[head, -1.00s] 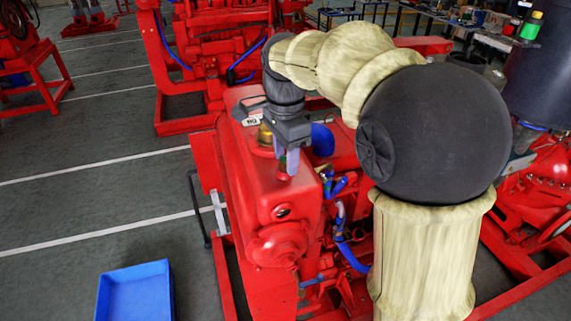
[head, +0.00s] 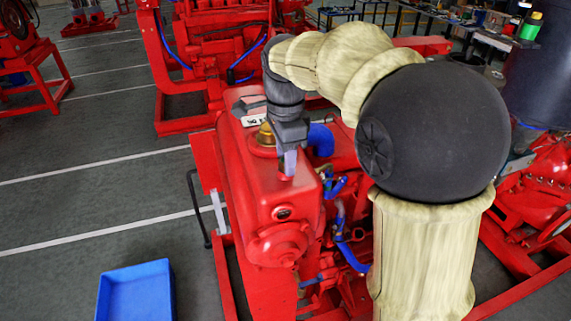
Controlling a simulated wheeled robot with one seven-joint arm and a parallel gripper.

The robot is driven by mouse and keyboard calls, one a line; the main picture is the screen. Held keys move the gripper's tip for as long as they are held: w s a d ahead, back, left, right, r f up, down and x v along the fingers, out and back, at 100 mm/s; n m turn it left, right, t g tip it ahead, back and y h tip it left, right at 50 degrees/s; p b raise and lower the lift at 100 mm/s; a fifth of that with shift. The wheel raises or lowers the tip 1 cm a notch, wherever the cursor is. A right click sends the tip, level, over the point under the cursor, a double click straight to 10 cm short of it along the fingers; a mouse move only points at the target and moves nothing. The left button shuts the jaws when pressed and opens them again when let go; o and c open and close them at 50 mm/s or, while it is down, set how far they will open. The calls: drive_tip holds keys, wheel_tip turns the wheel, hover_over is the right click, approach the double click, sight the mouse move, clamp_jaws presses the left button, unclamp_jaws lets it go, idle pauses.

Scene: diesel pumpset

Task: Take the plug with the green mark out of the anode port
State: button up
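My gripper (head: 289,164) points down over the top of the red engine housing (head: 250,195), beside the brass fitting (head: 265,134). Its pale fingers line up one behind the other from this camera, so I cannot tell whether they are open or shut. The plug with the green mark is not visible now; it may be hidden behind or between the fingers. The anode port cannot be made out under the fingertips. A dark round opening (head: 283,213) shows on the front of the housing, below the gripper.
A blue tray (head: 136,292) lies on the floor at the lower left, with clear floor around it. A blue elbow pipe (head: 321,140) stands just right of my gripper. Blue hoses (head: 350,257) and red frame rails surround the engine.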

clamp_jaws()
idle(0.5)
